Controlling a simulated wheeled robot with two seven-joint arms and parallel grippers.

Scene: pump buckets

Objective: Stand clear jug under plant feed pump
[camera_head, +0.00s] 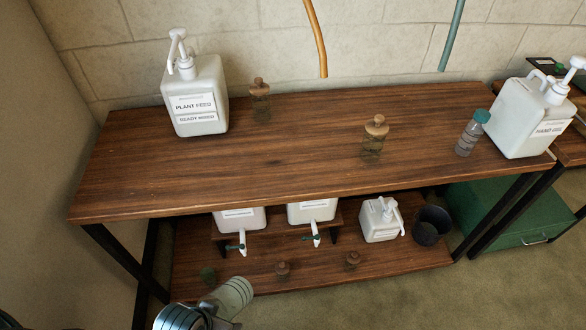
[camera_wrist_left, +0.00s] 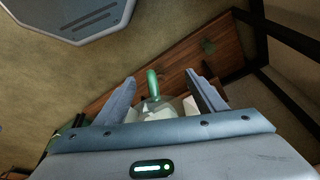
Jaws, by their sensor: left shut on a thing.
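The plant feed pump bottle (camera_head: 197,92), white with a labelled front and a pump head, stands upright at the back left of the table. Its nozzle points left and down. In the left wrist view my left gripper (camera_wrist_left: 160,78) has its fingers either side of a pale, partly see-through thing with a green handle-like part (camera_wrist_left: 153,85), which looks like the clear jug. My fingers and palm hide much of it. In the head view my left arm (camera_head: 180,316) is low at the bottom left, in front of the table. My right gripper is not in view.
The wooden table (camera_head: 270,165) has free room in front of the plant feed pump. Corked bottles (camera_head: 261,103) (camera_head: 373,142), a green-capped bottle (camera_head: 472,134) and another pump bottle (camera_head: 530,118) stand on it. The lower shelf (camera_head: 330,268) holds white containers with taps. Hoses (camera_head: 317,40) hang behind.

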